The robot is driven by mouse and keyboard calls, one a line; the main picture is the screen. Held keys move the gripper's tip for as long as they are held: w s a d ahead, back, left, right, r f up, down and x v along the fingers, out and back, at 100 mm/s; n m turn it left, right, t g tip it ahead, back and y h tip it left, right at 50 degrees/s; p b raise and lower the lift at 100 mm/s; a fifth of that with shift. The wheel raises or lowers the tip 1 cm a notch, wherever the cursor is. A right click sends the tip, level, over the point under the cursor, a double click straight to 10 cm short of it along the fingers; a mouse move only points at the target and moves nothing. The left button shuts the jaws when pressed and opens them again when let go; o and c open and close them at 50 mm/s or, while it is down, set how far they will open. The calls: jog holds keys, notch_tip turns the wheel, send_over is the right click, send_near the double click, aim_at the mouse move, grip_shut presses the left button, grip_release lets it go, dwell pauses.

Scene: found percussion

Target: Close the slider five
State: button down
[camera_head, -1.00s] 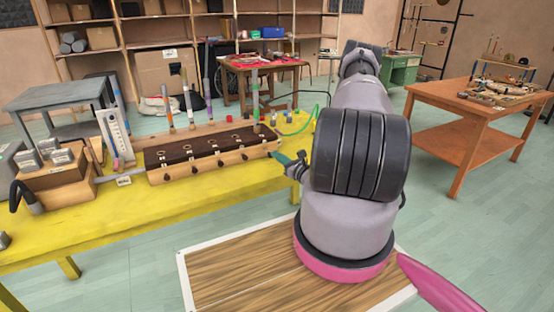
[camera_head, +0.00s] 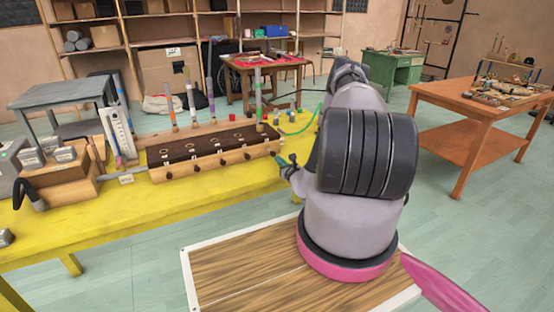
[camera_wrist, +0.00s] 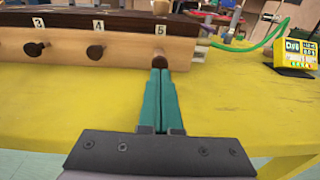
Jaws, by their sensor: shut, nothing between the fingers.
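The slider box (camera_head: 205,163) is a long wooden box with a dark top and a row of dark knobs along its front, standing on the yellow table. In the wrist view, the knob of slider five (camera_wrist: 160,61) is below the label 5 at the right end of the box. My gripper (camera_wrist: 160,72) is shut, its two green fingers together, tips right at this knob. I cannot tell whether they touch it. The fingertips partly cover the knob's lower part. In the head view, my gripper (camera_head: 283,162) is at the box's right front end.
The yellow table (camera_head: 150,215) is bare in front of the box. Knobs three (camera_wrist: 33,48) and four (camera_wrist: 95,51) are to the left. A green cable (camera_wrist: 265,42) and a yellow display device (camera_wrist: 296,52) are to the right. Colored tubes (camera_head: 190,95) stand behind.

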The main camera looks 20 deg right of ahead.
aim_at(274, 153)
jog(key=shift+w+f, duration=0.1)
jog(key=shift+w, duration=1)
jog(key=w, duration=0.3)
jog(key=shift+w+a, duration=0.1)
jog(key=shift+w, duration=0.25)
jog(key=shift+w+r, duration=0.1)
jog(key=shift+r, duration=0.1)
